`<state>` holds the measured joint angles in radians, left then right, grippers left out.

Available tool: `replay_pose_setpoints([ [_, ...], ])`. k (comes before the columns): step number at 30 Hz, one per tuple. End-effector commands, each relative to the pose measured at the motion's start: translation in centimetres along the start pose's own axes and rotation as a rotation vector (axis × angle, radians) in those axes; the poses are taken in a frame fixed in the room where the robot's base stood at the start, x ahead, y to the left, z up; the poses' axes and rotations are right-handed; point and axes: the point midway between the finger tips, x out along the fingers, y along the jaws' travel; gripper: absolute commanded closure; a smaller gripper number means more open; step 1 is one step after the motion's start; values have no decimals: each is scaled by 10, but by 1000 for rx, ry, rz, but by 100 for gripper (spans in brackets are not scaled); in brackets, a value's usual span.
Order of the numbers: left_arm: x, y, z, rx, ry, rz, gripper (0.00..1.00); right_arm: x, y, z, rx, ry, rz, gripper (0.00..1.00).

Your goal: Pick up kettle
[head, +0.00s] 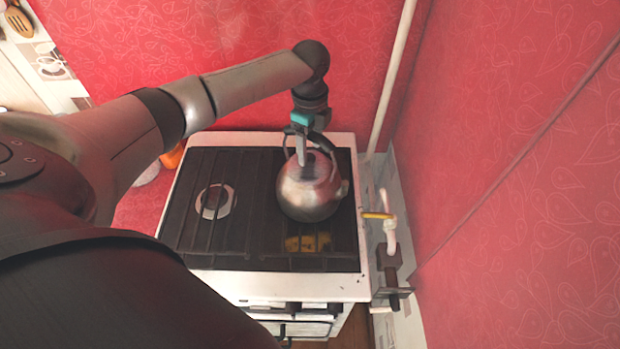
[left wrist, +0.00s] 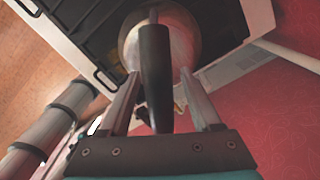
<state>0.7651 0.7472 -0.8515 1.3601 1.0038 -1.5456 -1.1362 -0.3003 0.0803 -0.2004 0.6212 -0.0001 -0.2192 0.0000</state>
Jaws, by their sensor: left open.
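The metal kettle (head: 310,191) stands upright on the right side of the stove top, its dark handle (head: 287,147) arching over it. My left gripper (head: 301,156) points down from above at the kettle's handle. In the left wrist view the left gripper (left wrist: 160,82) is open, with one finger on each side of the dark handle (left wrist: 155,75). The kettle's round body (left wrist: 184,45) shows behind the handle, partly hidden by it. I cannot tell whether the fingers touch the handle. My right gripper is not in view.
The white stove (head: 292,284) has a black grate top, with an empty burner (head: 214,202) on the left. A gas pipe with a yellow-handled valve (head: 377,215) runs close to its right. Red walls (head: 520,180) stand behind and to the right.

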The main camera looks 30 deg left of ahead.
Motion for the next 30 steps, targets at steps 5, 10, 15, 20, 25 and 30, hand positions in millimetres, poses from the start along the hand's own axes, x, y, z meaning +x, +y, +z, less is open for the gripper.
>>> replay_pose_setpoints([
  [5,0,0,0,0,0,0,44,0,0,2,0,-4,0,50],
  [10,0,0,0,0,0,0,64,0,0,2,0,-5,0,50],
  [15,0,0,0,0,0,0,83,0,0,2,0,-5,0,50],
  [20,-1,0,0,0,0,0,100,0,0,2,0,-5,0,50],
  [25,-1,0,0,0,0,1,100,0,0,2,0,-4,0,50],
  [30,-1,0,0,-1,0,1,100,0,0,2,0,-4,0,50],
])
